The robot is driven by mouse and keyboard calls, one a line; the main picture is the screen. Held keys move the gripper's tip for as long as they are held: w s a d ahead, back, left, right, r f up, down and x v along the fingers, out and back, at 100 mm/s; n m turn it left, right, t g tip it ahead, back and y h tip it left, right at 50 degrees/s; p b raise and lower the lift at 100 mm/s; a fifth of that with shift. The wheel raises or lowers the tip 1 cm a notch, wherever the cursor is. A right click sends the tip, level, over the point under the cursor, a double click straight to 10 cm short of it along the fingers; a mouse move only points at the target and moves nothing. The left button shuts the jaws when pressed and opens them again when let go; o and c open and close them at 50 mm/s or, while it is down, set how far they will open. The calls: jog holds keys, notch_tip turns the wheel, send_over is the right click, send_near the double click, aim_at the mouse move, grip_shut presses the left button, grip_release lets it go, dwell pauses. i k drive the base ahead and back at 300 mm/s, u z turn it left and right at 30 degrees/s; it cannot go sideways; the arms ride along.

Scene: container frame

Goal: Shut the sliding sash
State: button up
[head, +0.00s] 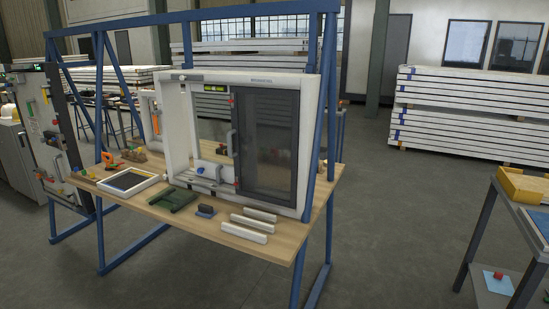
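A white window frame (178,130) stands upright on a wooden workbench. The dark sliding sash (266,145) sits in the right half of its opening. A grey upright handle (231,143) is at the sash's left edge. The left half of the opening is uncovered, and I can see through it. A small green-lit display (214,88) is at the top of the opening. My gripper is not in view.
The bench top (218,227) holds white bars (253,215), a small dark block (205,211), a folded green cloth-like item (175,198) and a white-rimmed tray (128,184). Blue posts (323,110) support the bench. A cart (480,228) stands at right. Floor between is clear.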

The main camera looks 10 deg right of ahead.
aim_at(221, 172)
jog(key=u, duration=0.1)
jog(key=i, duration=0.95)
jog(key=z, duration=0.05)
